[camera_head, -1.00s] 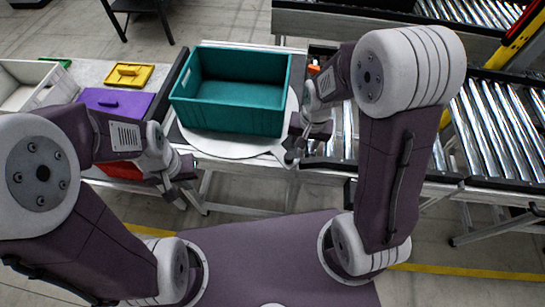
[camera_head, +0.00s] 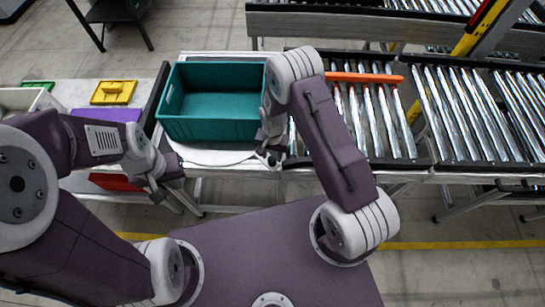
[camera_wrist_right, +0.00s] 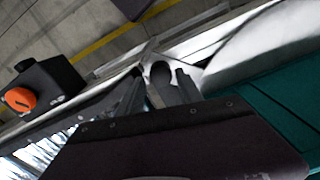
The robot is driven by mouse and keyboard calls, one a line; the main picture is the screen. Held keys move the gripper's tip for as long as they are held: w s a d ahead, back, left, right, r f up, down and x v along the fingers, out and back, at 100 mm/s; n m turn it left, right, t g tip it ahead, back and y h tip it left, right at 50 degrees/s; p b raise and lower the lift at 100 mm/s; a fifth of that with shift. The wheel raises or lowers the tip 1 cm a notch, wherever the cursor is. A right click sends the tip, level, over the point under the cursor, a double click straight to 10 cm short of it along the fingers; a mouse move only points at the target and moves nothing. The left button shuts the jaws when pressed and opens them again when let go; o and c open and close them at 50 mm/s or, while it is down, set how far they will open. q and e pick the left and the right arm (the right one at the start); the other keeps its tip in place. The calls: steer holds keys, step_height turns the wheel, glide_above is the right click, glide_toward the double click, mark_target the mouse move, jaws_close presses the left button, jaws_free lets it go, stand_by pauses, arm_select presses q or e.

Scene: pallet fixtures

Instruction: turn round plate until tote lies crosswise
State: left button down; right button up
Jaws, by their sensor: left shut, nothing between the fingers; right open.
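The teal tote (camera_head: 210,130) sits on the pale round plate (camera_head: 215,156), its long side running left to right, roughly along the conveyor line. My right arm hides its right end. My right gripper (camera_head: 270,160) is at the plate's front right edge. In the right wrist view its fingers (camera_wrist_right: 160,88) are open, with a grey rounded piece with a dark oval, seemingly the plate's tab (camera_wrist_right: 160,70), just beyond or between them; contact cannot be told. The tote's side (camera_wrist_right: 265,108) shows at right there. My left gripper (camera_head: 162,188) is shut and empty, left of the plate, before the bench.
A roller conveyor (camera_head: 465,110) extends right, with an orange bar (camera_head: 363,77) across it. A dark box with an orange button (camera_wrist_right: 20,99) shows in the right wrist view. Left of the plate are a yellow lid (camera_head: 113,92), a purple lid (camera_head: 105,115) and a red bin (camera_head: 115,182).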

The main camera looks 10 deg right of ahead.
mark_target(272, 159)
step_height(272, 159, down, 3)
steer(key=shift+a+r+p, duration=0.15)
steer(key=shift+r+p, duration=0.05)
steer(key=shift+p, duration=0.1)
steer(key=shift+f, duration=0.6)
jaws_close()
stand_by(0.7)
